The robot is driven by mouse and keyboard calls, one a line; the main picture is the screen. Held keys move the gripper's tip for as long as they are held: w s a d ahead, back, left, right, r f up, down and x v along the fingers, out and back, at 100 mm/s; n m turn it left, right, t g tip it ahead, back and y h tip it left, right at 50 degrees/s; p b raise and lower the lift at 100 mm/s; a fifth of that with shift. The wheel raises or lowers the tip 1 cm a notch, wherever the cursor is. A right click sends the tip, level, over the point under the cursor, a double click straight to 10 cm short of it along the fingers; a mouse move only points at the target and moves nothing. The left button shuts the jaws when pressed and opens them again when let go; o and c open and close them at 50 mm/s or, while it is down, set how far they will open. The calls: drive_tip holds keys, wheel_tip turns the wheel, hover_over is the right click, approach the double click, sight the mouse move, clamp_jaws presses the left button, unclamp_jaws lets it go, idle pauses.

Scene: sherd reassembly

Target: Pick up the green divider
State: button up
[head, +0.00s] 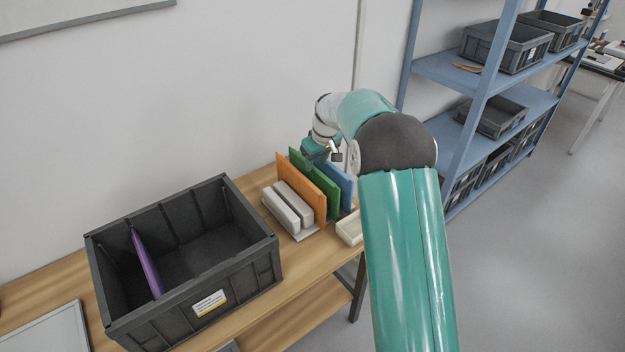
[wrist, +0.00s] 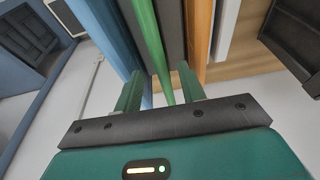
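The green divider (head: 326,188) stands upright in a rack on the wooden table, between the orange divider (head: 302,188) and the blue divider (head: 342,182). In the head view my gripper (head: 314,158) is at the top edge of the dividers. In the wrist view my gripper (wrist: 160,90) is open, with one finger on each side of the green divider (wrist: 150,40). Gaps show between the fingers and the divider. The blue divider (wrist: 108,28) is left of it and the orange divider (wrist: 200,35) right.
A black crate (head: 262,250) with a purple divider (head: 146,262) leaning inside stands on the table (head: 262,306) to the left. Light grey blocks (head: 288,208) sit beside the orange divider. A small cream tray (head: 349,230) is at the right. Blue shelving (head: 440,68) stands behind.

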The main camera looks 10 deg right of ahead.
sight(313, 174)
drive_tip(key=x, duration=0.7)
clamp_jaws()
